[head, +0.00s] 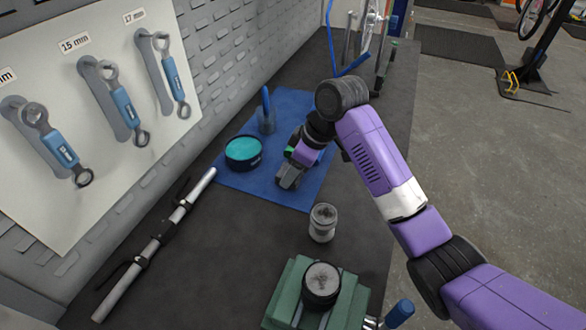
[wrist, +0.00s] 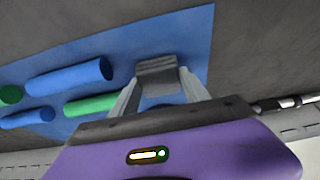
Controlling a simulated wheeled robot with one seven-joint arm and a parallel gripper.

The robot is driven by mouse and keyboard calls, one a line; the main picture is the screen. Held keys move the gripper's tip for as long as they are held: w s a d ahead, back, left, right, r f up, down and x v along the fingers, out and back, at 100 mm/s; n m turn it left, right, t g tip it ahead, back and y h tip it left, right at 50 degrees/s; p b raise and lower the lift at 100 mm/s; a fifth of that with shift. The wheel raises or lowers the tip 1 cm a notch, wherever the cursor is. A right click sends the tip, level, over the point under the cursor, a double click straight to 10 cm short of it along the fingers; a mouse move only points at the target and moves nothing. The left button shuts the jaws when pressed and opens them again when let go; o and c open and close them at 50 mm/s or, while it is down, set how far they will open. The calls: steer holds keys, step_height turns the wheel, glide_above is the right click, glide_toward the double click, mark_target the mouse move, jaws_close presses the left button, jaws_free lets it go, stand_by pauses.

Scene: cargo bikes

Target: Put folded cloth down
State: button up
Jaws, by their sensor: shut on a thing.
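My gripper (head: 290,168) is low over the front part of the blue mat (head: 235,182). It is shut on the grey folded cloth (head: 287,181). In the wrist view, the cloth (wrist: 157,72) sits between the two fingers (wrist: 158,96), with the blue mat (wrist: 190,40) behind it. I cannot tell whether the cloth touches the mat.
A teal-topped round tin (head: 243,152) and a cup with a blue-handled tool (head: 266,118) stand on the mat. Blue cylinders (wrist: 75,76) and a green one (wrist: 92,104) show beside the gripper. A jar (head: 322,222) stands nearer; a silver tube (head: 155,243) lies left.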

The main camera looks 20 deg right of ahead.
steer(key=shift+f, duration=0.1)
steer(key=o, duration=1.3)
steer(key=p+v, duration=0.1)
steer(key=v, duration=1.1)
